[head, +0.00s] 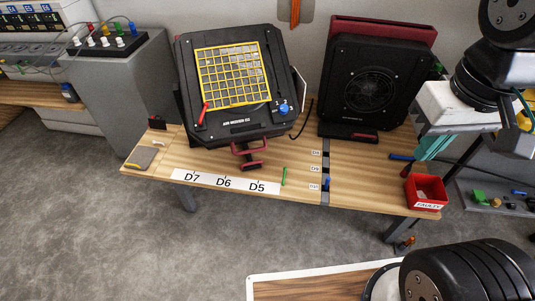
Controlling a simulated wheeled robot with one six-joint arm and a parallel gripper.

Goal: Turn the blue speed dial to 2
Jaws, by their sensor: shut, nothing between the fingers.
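The blue speed dial (283,108) is a small knob at the lower right of the black machine's (250,122) top face. A small pale marking sits around it, too small to read, so I cannot tell its setting. The machine has a yellow-framed grid (231,74) on its face and stands tilted on the wooden bench. My arm's dark joints show at the right edge, apart from the machine. I cannot make out my gripper's fingertips there. Nothing of mine touches the dial.
A black fan unit (372,88) stands right of the machine. A red bin (426,192) marked FAULTY sits at the bench's right end. A dark red bracket (250,155) stands before the machine. A green stick (284,176) lies near the front edge.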

